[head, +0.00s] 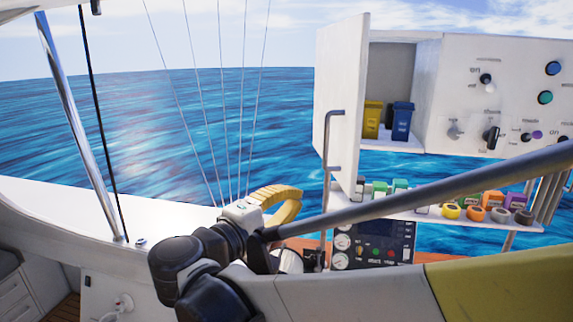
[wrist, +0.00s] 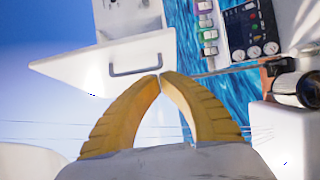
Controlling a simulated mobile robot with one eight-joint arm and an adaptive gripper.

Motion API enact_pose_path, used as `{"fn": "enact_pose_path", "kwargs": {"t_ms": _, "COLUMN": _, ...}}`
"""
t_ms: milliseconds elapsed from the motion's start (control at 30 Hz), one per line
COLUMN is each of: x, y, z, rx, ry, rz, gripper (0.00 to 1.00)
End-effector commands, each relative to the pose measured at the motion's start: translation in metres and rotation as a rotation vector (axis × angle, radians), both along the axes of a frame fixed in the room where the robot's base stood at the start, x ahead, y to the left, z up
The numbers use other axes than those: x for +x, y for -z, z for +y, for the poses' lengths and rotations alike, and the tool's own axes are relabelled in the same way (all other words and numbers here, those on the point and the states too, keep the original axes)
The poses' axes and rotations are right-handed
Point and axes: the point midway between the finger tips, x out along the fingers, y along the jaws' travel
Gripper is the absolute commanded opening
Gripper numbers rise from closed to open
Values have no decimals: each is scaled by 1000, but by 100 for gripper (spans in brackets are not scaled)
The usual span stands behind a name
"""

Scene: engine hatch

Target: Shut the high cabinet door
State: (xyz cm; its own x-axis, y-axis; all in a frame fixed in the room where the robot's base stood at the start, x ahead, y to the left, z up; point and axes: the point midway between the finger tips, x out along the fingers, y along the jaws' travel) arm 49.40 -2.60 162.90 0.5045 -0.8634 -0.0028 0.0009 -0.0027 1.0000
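The high cabinet door (head: 338,85) is white and stands open, swung out at the left side of the cabinet (head: 428,95). Its grey bar handle (head: 327,150) is upright near the door's lower part. In the wrist view the door (wrist: 95,65) and its handle (wrist: 135,68) show just beyond the fingertips. My gripper (head: 290,203) is left of and below the door in the head view. Its yellow fingers meet at the tips (wrist: 161,76) in the wrist view, with nothing between them. Whether the tips touch the door cannot be told.
A yellow bin (head: 371,120) and a blue bin (head: 402,122) stand inside the cabinet. A knob panel (head: 510,90) is to its right. Below are a shelf with several coloured items (head: 475,212) and a gauge panel (head: 375,240). Thin lines (head: 222,110) run left of the door.

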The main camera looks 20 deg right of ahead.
Motion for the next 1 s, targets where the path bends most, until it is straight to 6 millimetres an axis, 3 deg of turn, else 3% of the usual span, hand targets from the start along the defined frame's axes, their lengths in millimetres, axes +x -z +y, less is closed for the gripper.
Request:
{"fn": "enact_pose_path", "kwargs": {"t_ms": 167, "x": 8, "y": -2, "z": -14, "rx": -7, "ry": 5, "rz": -4, "gripper": 0}}
{"fn": "enact_pose_path", "kwargs": {"t_ms": 567, "x": 49, "y": -3, "z": -86, "rx": -5, "ry": 5, "rz": -3, "gripper": 0}}
{"fn": "enact_pose_path", "kwargs": {"t_ms": 800, "x": 41, "y": -2, "z": -117, "rx": -5, "ry": 3, "rz": -3, "gripper": 0}}
{"fn": "enact_pose_path", "kwargs": {"t_ms": 1000, "x": 40, "y": -1, "z": -124, "rx": -4, "ry": 0, "rz": -3, "gripper": 0}}
